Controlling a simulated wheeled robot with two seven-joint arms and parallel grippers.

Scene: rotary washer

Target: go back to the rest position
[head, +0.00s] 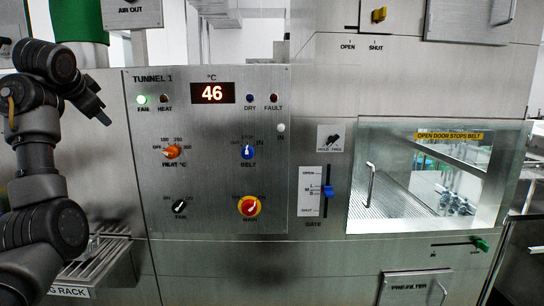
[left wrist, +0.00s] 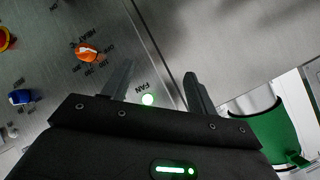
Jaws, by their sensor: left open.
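My left gripper (head: 92,103) is at the left of the head view, in front of the steel wall just left of the control panel (head: 215,205). In the left wrist view its two fingers (left wrist: 158,88) are spread apart with nothing between them. The lit green FAN lamp (left wrist: 148,99) shows behind the gap between the fingers. The gripper touches no knob that I can see. My left arm is bent up along the left edge of the head view. My right gripper is not in view.
The panel carries an orange heat knob (head: 171,152), a blue belt knob (head: 248,152), a red-yellow main switch (head: 249,206) and a display (head: 212,93) reading 46. A glazed door (head: 430,180) with a handle is at right.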

